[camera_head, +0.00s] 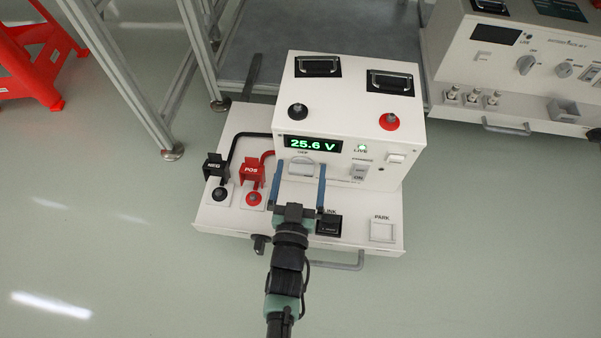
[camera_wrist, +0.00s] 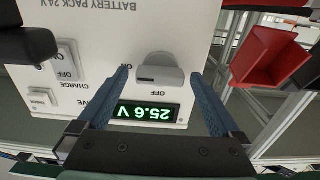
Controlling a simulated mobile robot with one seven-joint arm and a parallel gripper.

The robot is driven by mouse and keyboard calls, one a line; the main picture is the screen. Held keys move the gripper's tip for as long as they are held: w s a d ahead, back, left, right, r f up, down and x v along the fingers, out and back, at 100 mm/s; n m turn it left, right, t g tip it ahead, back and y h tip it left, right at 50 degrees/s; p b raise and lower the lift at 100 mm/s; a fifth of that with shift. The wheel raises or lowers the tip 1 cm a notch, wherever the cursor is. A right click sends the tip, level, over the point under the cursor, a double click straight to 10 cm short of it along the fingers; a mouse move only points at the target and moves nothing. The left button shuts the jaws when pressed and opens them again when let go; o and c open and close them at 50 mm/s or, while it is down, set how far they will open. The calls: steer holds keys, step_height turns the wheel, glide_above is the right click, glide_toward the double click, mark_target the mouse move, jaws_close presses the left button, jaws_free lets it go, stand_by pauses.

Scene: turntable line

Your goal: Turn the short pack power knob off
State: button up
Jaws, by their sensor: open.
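The white battery pack (camera_head: 345,125) shows a lit green 25.6 V display (camera_head: 313,145) and a lit LIVE lamp (camera_head: 362,148). Its grey power knob (camera_head: 300,168) sits under the display. In the wrist view, which is upside down, the knob (camera_wrist: 160,75) has a wide horizontal grip bar with an ON label beside it; which label it points at is unclear. My gripper (camera_head: 301,174) is open, its blue fingers on either side of the knob with gaps in the wrist view. Contact is not visible.
Black NEG (camera_head: 214,168) and red POS (camera_head: 251,172) connectors stand left of my gripper. A charge rocker (camera_head: 359,172) lies to the right. The tray (camera_head: 360,245) carries a black LINK block (camera_head: 328,225) and a PARK pad (camera_head: 382,231). Another panel (camera_head: 535,55) stands upper right.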

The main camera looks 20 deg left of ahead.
steer(key=shift+c, duration=0.3)
steer(key=c, duration=1.3)
steer(key=shift+n, duration=0.4)
steer(key=n+p, duration=0.1)
steer(key=n, duration=0.2)
steer(key=shift+n+p, duration=0.3)
steer(key=shift+n, duration=0.1)
steer(key=n, duration=0.4)
steer(key=shift+s+a+f+n, duration=0.1)
steer(key=shift+n, duration=0.2)
steer(key=n, duration=0.4)
steer(key=shift+f+b, duration=0.15)
steer(key=shift+b, duration=0.2)
steer(key=n+b, duration=0.1)
steer(key=n, duration=0.3)
steer(key=shift+n, duration=0.3)
